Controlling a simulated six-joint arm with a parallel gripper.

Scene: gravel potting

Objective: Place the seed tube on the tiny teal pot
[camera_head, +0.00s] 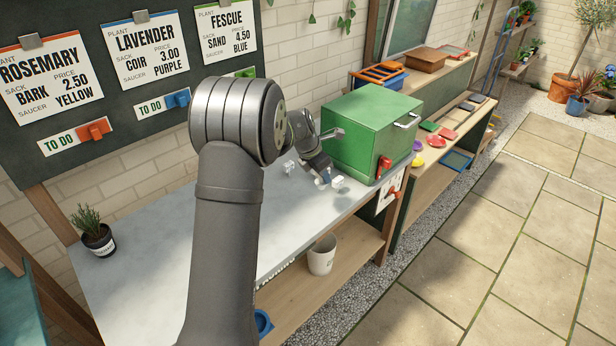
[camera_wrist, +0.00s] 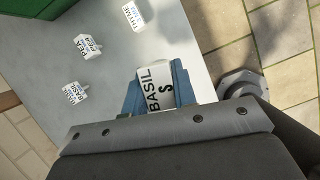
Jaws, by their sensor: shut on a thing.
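My gripper (camera_head: 324,174) is over the far end of the grey bench, beside the green box. In the wrist view its blue fingers (camera_wrist: 157,84) are shut on a white piece marked BASIL (camera_wrist: 154,97). I cannot tell whether this piece is the seed tube; it looks like a flat label. In the head view the held piece is too small to make out clearly. I cannot identify a tiny teal pot in either view.
The green box (camera_head: 372,128) stands close right of my gripper. Several small white labelled pieces, one of them here (camera_wrist: 87,46), stand on the bench (camera_head: 150,285). A potted rosemary-like plant (camera_head: 95,232) stands at the left. A white bucket (camera_head: 322,256) is on the lower shelf.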

